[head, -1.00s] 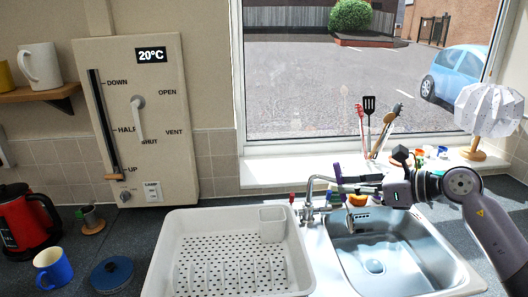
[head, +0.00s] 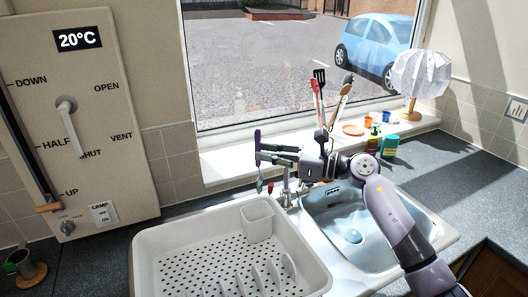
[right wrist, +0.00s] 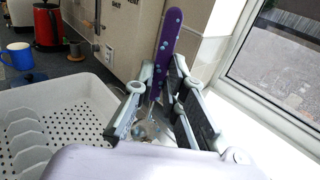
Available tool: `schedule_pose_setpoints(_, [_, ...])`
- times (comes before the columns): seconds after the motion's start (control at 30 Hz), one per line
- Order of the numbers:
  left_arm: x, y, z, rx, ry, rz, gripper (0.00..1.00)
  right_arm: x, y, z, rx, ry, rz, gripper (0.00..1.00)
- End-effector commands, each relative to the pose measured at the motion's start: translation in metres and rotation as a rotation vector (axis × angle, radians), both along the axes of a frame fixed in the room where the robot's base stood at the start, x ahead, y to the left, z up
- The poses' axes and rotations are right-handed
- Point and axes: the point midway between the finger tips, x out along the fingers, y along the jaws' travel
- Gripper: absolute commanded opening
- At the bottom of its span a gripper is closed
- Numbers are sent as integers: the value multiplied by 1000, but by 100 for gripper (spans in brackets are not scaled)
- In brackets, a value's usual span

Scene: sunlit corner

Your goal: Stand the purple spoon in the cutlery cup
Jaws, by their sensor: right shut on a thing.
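The purple spoon (head: 258,139) is held nearly upright, its purple handle up and its metal bowl hanging down. In the right wrist view its handle (right wrist: 169,34) has pale blue dots, and its bowl shows between the fingers. My right gripper (head: 263,155) is shut on the spoon. The cutlery cup (head: 258,219) is a white box in the back right corner of the dish rack (head: 147,240). In the picture the spoon's bowl is just above the cup; its depth relative to the cup is hard to tell. The cup cannot be made out in the right wrist view. My left gripper is not in view.
The tap (head: 286,187) and steel sink (head: 350,238) lie right of the cup. Utensils stand in a holder on the window sill (head: 222,165) behind my gripper. A lamp (head: 420,75) stands at the sill's right end. The rack floor looks empty.

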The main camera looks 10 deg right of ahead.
Motion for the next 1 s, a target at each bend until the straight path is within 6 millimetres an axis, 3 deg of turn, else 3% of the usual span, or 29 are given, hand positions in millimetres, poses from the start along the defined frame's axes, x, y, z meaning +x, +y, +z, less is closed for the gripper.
schedule_pose_setpoints(0.4, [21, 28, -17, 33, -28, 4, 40, 0, 1, -36, 1, 3, 0, 0])
schedule_pose_setpoints(0.57, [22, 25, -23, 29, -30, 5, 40, 0, 1, -49, 1, 2, 0, 0])
schedule_pose_setpoints(1.0, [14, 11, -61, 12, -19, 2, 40, 0, 1, -86, -1, 1, 1, 0])
